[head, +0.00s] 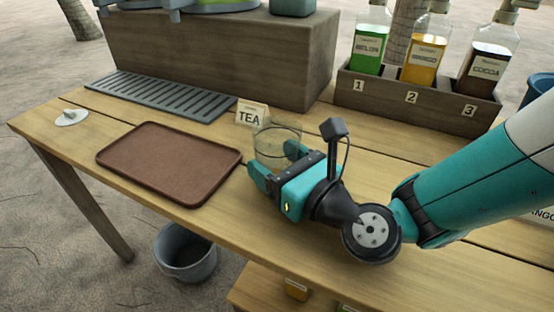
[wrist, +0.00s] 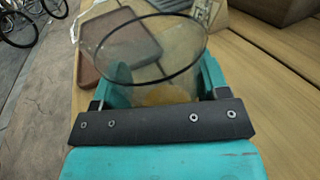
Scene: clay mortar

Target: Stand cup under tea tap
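The cup (head: 278,140) is a clear glass, upright, with its rim showing above my fingers. My gripper (head: 277,165) is low over the table's front part, its two teal fingers on either side of the cup. In the wrist view the cup (wrist: 150,62) fills the space between the fingers, and my gripper (wrist: 163,85) looks closed against its walls. A yellow-orange patch shows through the glass low down; I cannot tell what it is. A TEA sign (head: 251,114) stands just behind the cup. No tea tap is clearly visible in the head view.
A brown tray (head: 170,162) lies left of the cup. A grey slatted grate (head: 160,97) lies behind it, before a wooden block (head: 220,60). A bottle rack (head: 415,100) stands at back right. A small white disc (head: 71,117) is at far left. A bucket (head: 185,252) stands below.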

